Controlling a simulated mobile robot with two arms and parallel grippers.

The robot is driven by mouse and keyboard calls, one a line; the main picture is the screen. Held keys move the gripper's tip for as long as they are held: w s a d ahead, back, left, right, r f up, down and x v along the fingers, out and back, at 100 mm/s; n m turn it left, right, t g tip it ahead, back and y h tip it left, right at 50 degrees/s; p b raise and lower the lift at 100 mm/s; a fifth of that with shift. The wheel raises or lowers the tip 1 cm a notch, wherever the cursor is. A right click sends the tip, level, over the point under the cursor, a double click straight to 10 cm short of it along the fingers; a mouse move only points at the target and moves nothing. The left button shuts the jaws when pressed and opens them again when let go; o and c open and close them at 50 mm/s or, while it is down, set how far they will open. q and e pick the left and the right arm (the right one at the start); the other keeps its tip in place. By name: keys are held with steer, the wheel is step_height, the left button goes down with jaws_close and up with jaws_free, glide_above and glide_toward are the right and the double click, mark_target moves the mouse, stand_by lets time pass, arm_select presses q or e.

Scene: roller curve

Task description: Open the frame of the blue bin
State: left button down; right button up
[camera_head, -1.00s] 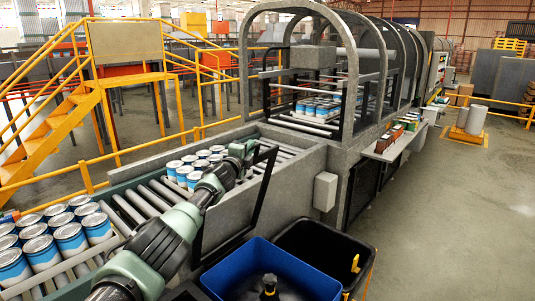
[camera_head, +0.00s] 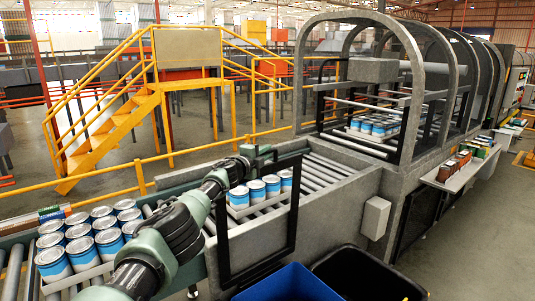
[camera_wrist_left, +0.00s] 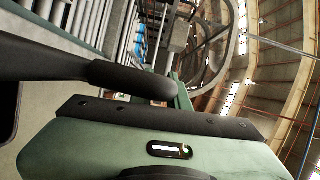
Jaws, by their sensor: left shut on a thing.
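The blue bin (camera_head: 288,284) stands at the bottom of the head view, cut off by the lower edge. A black rectangular frame (camera_head: 294,215) stands at the conveyor's near side, above and left of the bin. My left gripper (camera_head: 262,157) is at the frame's top bar and is shut on it. The fingertips are small and partly hidden there. In the left wrist view a dark rounded bar (camera_wrist_left: 130,80) crosses close in front of the green gripper body. My right gripper is not in view.
A black bin (camera_head: 368,275) stands right of the blue one. Blue-and-white cans (camera_head: 108,242) stand on the roller conveyor, with more behind the frame (camera_head: 256,191). A grey arched enclosure (camera_head: 400,80) rises at right. Open floor lies at far right.

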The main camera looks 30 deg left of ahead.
arm_select(q)
steer(key=shift+d+r, duration=0.1)
steer(key=shift+d, duration=0.05)
steer(key=c, duration=1.4)
jaws_free()
steer(key=shift+o, duration=0.2)
steer(key=shift+s+a, duration=0.1)
steer(key=shift+a, duration=0.1)
